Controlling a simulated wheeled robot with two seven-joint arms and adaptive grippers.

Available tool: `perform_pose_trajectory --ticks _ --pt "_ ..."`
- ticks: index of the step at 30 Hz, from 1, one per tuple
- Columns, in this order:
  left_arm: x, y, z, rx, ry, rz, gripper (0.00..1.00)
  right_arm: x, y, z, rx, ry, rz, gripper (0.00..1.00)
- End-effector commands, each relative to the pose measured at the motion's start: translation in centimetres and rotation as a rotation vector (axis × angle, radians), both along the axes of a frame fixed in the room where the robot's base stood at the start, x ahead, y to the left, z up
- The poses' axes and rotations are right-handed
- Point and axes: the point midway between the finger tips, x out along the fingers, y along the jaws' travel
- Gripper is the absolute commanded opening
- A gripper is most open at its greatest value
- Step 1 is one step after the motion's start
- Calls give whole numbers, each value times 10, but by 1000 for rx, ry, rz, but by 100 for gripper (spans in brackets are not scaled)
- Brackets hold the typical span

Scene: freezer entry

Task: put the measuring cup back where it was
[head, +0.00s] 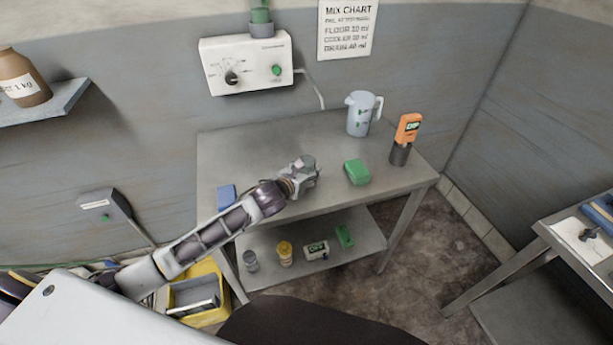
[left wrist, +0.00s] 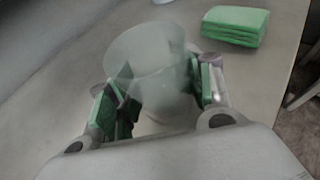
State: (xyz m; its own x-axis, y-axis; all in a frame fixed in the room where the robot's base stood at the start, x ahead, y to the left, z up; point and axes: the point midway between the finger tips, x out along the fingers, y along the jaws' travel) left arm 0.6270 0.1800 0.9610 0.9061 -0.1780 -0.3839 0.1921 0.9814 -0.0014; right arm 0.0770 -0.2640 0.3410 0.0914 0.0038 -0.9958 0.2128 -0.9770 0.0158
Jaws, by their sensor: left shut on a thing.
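A translucent, pale measuring cup (left wrist: 152,62) stands between the two green-padded fingers of my left gripper (left wrist: 158,92) in the left wrist view. The gripper is shut on it. In the head view my left gripper (head: 305,172) is over the steel table (head: 262,146), left of a green sponge block (head: 357,172). There the cup is small and mostly merged with the fingers. I cannot tell whether the cup's base touches the table. My right gripper is in neither view.
A clear jug (head: 362,113) and an orange meter (head: 408,128) in a dark holder stand at the table's back right. A blue block (head: 226,196) lies at its left edge. The lower shelf (head: 268,268) carries several small items. A yellow bin (head: 207,318) stands below.

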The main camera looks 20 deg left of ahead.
Motion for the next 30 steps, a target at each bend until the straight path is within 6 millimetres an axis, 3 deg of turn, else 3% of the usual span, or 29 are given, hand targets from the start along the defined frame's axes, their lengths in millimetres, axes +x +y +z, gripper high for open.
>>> perform_pose_trajectory --ticks 6,20,21,25,30 --pt "0 0 -19 -1 0 1 23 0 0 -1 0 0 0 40" --pt "0 0 -22 2 0 0 23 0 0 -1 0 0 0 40" --pt "0 0 -22 2 -1 0 55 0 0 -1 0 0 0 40" --pt "0 0 -22 2 -1 0 72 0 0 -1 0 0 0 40" --pt "0 0 -22 1 -1 1 73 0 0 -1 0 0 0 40"
